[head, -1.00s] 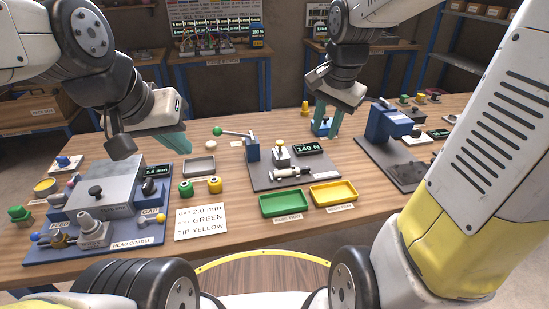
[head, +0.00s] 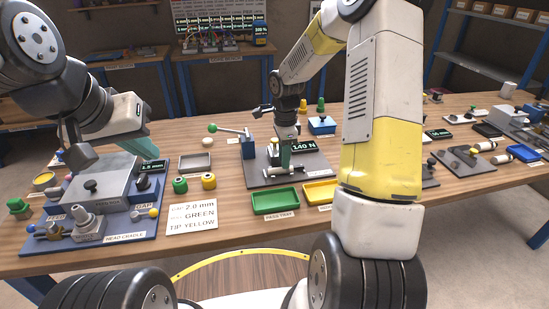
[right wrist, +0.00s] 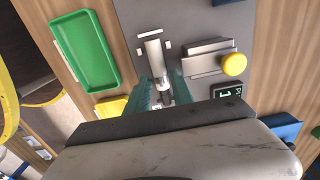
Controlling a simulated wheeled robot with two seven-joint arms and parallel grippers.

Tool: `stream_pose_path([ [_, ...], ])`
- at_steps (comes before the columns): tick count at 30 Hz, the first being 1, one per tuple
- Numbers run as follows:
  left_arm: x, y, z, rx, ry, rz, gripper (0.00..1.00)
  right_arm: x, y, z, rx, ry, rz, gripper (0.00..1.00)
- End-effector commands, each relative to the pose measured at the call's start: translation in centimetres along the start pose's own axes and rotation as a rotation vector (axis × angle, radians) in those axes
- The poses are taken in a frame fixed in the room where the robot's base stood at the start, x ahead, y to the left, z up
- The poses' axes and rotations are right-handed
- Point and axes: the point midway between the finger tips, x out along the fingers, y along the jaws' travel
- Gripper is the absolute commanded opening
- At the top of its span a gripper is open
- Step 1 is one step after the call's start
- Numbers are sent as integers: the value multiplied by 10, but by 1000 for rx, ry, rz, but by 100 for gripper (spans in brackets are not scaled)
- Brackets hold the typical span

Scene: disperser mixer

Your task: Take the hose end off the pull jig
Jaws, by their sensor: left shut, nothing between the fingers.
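The pull jig is a dark grey plate (head: 262,180) with a 140 N readout (head: 304,147), behind the green tray. In the right wrist view, the hose end (right wrist: 154,58) is a pale cylinder with a dark end, lying on the jig plate (right wrist: 140,18). My right gripper (head: 285,160) is low over the jig and hides part of it. In the right wrist view, its teal fingers (right wrist: 163,84) are apart, one on each side of the hose end. Contact is not clear. My left gripper (head: 145,148) is shut and empty, above the head cradle's back edge.
The green pass tray (head: 275,201) and a yellow tray (head: 318,193) sit in front of the jig. A yellow-knobbed block (right wrist: 208,60) stands beside the hose end. A green-balled lever (head: 213,128) stands behind left. The head cradle (head: 140,222) is at left.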

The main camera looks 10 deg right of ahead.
Motion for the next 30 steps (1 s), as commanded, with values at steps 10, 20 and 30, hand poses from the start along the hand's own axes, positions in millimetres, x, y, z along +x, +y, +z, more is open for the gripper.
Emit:
stream_pose_path([
  [10, 0, 0, 0, 0, 0, 0, 0, 35, 0, 2, 0, 0, -1, 28],
  [20, 0, 0, 0, 0, 0, 0, 0, 35, 0, 2, 0, 0, -1, 0],
  [30, 0, 0, 0, 0, 0, 0, 0, 33, 0, 2, 0, 0, -1, 0],
])
